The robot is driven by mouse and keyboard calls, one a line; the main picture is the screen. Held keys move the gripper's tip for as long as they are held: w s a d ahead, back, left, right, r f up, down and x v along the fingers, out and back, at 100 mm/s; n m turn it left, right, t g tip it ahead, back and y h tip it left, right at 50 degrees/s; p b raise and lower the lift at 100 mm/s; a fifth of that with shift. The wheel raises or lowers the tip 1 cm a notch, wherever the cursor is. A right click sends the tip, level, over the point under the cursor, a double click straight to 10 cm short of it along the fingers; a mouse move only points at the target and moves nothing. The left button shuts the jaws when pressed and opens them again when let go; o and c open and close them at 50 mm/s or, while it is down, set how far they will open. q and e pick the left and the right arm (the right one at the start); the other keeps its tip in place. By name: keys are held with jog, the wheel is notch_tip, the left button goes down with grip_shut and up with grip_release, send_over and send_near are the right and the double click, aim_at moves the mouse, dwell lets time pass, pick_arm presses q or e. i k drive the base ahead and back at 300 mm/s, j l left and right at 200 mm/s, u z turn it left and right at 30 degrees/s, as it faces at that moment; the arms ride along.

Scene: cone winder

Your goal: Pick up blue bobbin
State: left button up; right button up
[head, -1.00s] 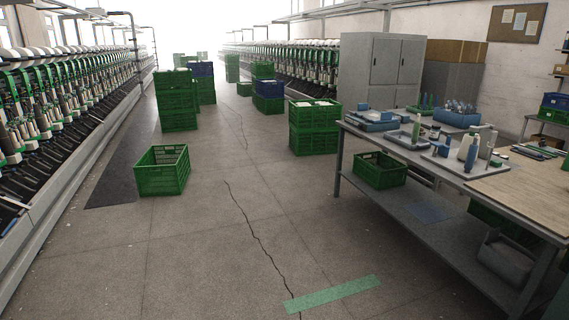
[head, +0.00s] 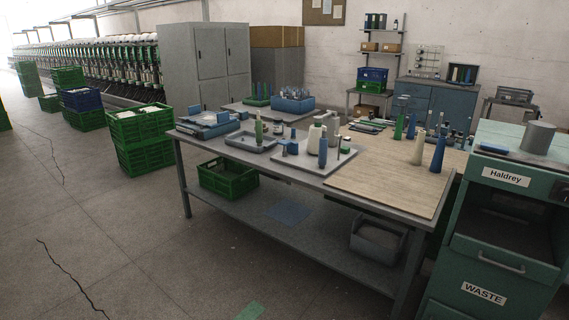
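A blue cone-shaped bobbin (head: 438,154) stands upright on the wooden board at the right end of the workbench. A cream cone (head: 418,147) stands just left of it. Another blue bobbin (head: 323,152) stands on a grey tray with a white cone beside it. Slim blue and green bobbins (head: 399,127) stand farther back on the board. I cannot tell which one is the blue bobbin of the task. Neither of my grippers shows in the head view.
The workbench (head: 262,174) has a lower shelf with a green crate (head: 228,178) and a grey bin (head: 378,241). A green waste cabinet (head: 506,230) stands close at its right end. Stacked green crates (head: 142,139) stand left of it.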

aim_at(322, 140)
jog(key=i+z, duration=0.3)
jog(key=i, duration=0.25)
jog(key=i+l+u, duration=0.15)
jog(key=i+u, duration=0.25)
jog(key=i, duration=0.7)
